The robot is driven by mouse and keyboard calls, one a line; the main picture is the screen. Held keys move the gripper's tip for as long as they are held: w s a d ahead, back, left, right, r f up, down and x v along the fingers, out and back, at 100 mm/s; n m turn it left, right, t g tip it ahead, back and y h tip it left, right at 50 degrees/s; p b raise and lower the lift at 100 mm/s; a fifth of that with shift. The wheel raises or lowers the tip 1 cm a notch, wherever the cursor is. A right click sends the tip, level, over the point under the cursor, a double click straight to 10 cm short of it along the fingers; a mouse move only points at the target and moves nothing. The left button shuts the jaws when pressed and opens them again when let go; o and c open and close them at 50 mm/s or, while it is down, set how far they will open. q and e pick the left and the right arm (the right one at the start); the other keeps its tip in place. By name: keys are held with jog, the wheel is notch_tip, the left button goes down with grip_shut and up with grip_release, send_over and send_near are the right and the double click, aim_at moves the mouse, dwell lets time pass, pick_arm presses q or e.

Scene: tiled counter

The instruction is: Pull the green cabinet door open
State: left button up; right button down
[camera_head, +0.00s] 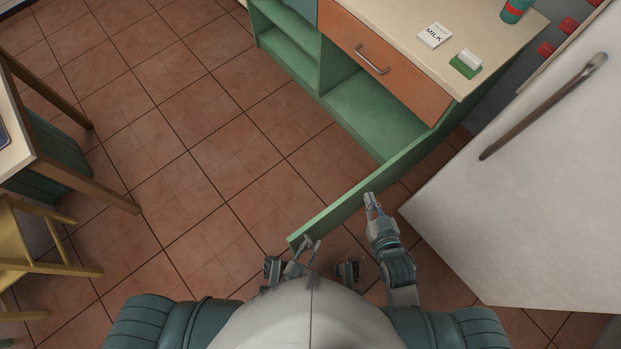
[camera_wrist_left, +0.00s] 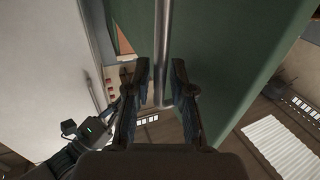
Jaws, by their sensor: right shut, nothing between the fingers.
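The green cabinet door (camera_head: 345,203) stands swung out from the cabinet, its top edge running diagonally towards me. It also shows in the left wrist view (camera_wrist_left: 230,60), with a vertical grey bar handle (camera_wrist_left: 162,40) on it. My left gripper (camera_head: 309,243) is near the door's free end. In the left wrist view its fingers (camera_wrist_left: 161,75) are apart, one on each side of the handle, with gaps showing; whether they touch it I cannot tell. My right gripper (camera_head: 369,197) is shut and empty, close to the door's right side. The handle is hidden in the head view.
The cabinet's green shelf (camera_head: 375,110) is exposed below an orange drawer (camera_head: 385,65). The counter (camera_head: 400,12) holds a milk carton (camera_head: 434,35) and a green-white block (camera_head: 466,63). A white fridge (camera_head: 530,190) stands close on the right.

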pick_arm(q)
jog(key=shift+d, duration=0.15)
jog(key=shift+s, duration=0.15)
jog(key=shift+s+f, duration=0.1)
jog(key=shift+s, duration=0.25)
jog(key=v, duration=1.1)
jog(key=shift+a, duration=0.2)
